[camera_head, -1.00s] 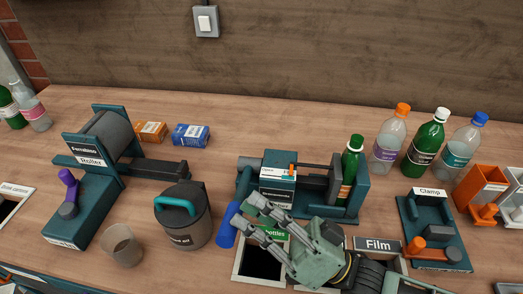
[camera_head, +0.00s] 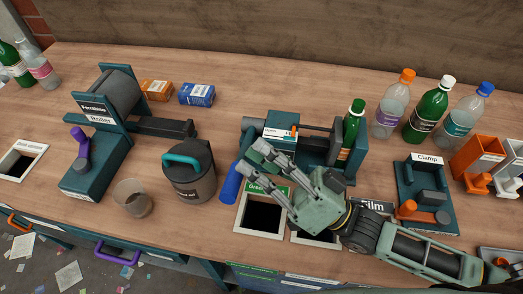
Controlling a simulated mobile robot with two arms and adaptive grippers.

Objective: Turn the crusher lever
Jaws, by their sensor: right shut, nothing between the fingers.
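The crusher (camera_head: 282,125) is a dark teal machine at the centre of the bench, with a green bottle (camera_head: 350,135) standing upright at its right end. Its lever has a blue handle (camera_head: 230,184) that slants down at the front left. My right gripper (camera_head: 260,155) is shut and empty. Its fingers point up and left, just right of the blue handle and in front of the crusher, and they cover part of the machine's front. I cannot tell whether the fingertips touch the lever or the crusher. My left gripper is out of view.
A grey can with a teal handle (camera_head: 191,178) and a clear cup (camera_head: 133,198) stand left of the lever. The roller machine (camera_head: 90,165) is further left. A bin opening (camera_head: 262,213) lies below my gripper. The clamp (camera_head: 425,195) and several bottles are at the right.

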